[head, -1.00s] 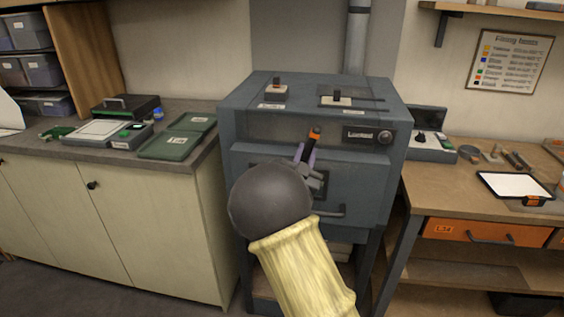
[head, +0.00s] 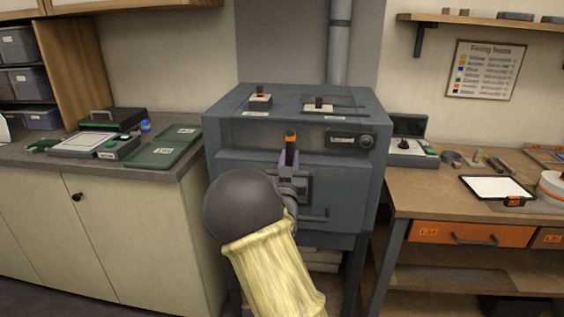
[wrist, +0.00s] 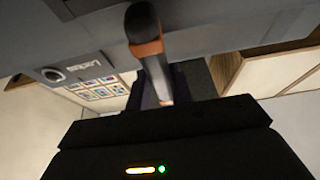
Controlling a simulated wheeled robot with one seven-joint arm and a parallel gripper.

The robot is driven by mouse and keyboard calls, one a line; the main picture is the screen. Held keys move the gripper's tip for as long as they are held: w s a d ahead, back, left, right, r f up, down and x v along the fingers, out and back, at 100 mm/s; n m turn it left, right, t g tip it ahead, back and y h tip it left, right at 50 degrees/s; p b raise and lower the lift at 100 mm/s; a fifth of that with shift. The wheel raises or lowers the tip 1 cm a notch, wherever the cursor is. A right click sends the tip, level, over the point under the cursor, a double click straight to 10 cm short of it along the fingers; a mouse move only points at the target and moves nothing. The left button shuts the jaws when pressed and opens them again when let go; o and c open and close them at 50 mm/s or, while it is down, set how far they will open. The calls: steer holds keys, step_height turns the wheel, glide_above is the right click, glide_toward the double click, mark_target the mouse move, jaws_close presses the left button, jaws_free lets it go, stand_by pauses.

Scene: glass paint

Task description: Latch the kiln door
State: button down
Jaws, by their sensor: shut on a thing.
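The grey kiln (head: 225,165) stands in the middle of the head view. Its front door (head: 240,168) looks closed, with a small dark window and a bar handle (head: 316,216) low on the right. The latch handle (head: 290,138), black with an orange band, stands nearly upright above the window. It also fills the upper middle of the wrist view (wrist: 146,32). My gripper (head: 289,162) is shut on the lower part of this handle. My arm hides part of the door and the latch's lower end. A dark label plate (head: 345,138) sits right of the latch.
A counter with a green tray (head: 165,147) and devices is at left. At right, a wooden bench holds a white tablet (head: 497,188) and an open case (head: 410,147). Two small switches (head: 260,98) sit on the kiln top.

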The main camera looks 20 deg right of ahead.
steer(key=shift+f, duration=0.2)
steer(key=c, duration=1.2)
jaws_free()
steer(key=shift+r, duration=0.15)
steer(key=shift+c, duration=0.2)
steer(key=b+v, duration=0.3)
steer(key=v, duration=1.4)
steer(key=shift+s, duration=0.25)
steer(key=shift+a, duration=0.15)
